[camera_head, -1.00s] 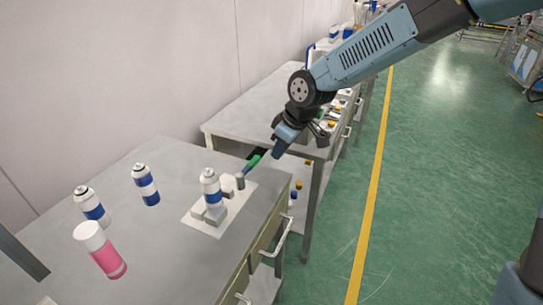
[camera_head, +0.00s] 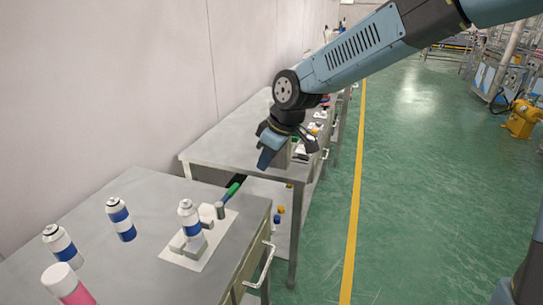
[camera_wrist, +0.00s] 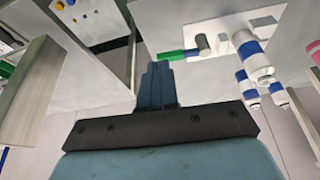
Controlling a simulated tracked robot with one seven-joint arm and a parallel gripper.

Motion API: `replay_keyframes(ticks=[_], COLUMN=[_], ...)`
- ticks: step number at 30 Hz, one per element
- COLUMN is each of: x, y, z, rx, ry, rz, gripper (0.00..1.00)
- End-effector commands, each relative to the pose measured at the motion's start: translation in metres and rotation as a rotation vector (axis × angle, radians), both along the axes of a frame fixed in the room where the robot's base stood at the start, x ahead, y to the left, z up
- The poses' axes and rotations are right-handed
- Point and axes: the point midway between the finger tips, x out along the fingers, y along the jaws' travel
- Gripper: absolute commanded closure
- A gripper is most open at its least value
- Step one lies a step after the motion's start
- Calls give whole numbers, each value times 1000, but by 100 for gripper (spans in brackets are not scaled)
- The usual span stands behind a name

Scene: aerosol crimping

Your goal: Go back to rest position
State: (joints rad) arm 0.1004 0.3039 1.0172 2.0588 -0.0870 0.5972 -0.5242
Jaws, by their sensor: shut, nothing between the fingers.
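My gripper (camera_head: 268,154) is shut and empty in the head view. It hangs in the air above the gap between the near and far tables. In the wrist view its closed fingers (camera_wrist: 155,84) point up at the middle of the picture. The crimping tool (camera_head: 229,194) with its green handle lies on the near table, left of and below my gripper. A blue and white can (camera_head: 190,218) stands upright in a grey holder (camera_head: 190,246) on a white plate (camera_head: 215,240). The green handle also shows in the wrist view (camera_wrist: 172,55), close to the fingertips.
Two blue and white cans (camera_head: 121,220) (camera_head: 62,246) and a pink can with a white cap (camera_head: 67,284) stand on the near table (camera_head: 150,195). The far table (camera_head: 225,140) carries small parts.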

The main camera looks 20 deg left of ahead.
Motion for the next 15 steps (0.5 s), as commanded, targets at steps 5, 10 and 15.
replay_keyframes(ticks=[5, 10, 15], x=[1, 8, 15], y=[-4, -36, -92], z=[0, 4, 16], rx=[-9, -66, -142], ry=[-4, -30, -69], rz=[-9, -97, -256], gripper=[100, 100, 100])
